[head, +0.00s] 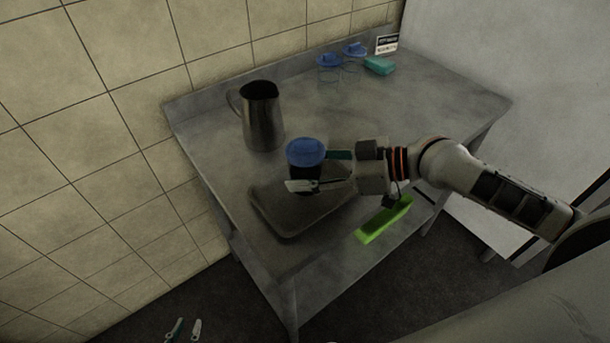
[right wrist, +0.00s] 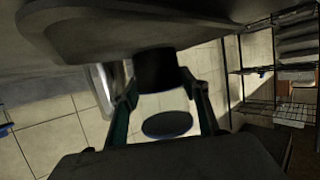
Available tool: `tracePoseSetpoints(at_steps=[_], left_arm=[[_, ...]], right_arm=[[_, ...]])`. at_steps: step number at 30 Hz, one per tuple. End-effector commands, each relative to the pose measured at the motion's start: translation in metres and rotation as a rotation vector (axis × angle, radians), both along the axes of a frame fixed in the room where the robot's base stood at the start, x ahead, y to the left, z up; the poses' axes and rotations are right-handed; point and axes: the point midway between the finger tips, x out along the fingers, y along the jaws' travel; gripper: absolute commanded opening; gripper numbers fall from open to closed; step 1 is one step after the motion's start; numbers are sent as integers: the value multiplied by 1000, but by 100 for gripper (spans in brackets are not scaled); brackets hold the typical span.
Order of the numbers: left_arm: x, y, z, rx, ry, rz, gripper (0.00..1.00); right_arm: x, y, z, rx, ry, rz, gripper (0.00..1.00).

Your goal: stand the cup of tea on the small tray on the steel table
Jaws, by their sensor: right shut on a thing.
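The cup of tea (head: 305,152) has a blue lid and dark contents, and it is upright over the small dark tray (head: 258,212) on the steel table (head: 210,140). My right gripper (head: 318,170) is shut on the cup, one finger on each side. In the right wrist view the dark tea (right wrist: 155,72) shows between the fingers, close to the tray's underside or rim (right wrist: 60,25). I cannot tell whether the cup touches the tray.
A steel pitcher (head: 262,118) stands behind the cup. A bright green block (head: 384,219) lies by the front edge. The table's right part is clear.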

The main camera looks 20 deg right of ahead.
Motion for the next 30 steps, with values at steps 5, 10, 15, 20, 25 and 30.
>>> tracePoseSetpoints(at_steps=[5, 10, 15, 20, 25, 30], left_arm=[[-1, 0, -5, 3, 4, -1, 21], [1, 0, -1, 3, -2, 0, 21], [2, 0, -1, 2, -5, -1, 21], [2, 1, -1, 4, -7, 0, 21], [3, 1, -1, 4, -7, 0, 21], [3, 1, 0, 4, -7, 0, 21]], right_arm=[[0, 0, -16, 2, 0, 0, 19], [0, 0, -15, 2, -2, -1, 19], [0, 0, -18, 2, -1, 0, 19], [0, 0, -19, 0, -1, 0, 62], [0, 0, -19, 0, -1, 0, 62], [0, 0, -16, 0, -1, 0, 62]])
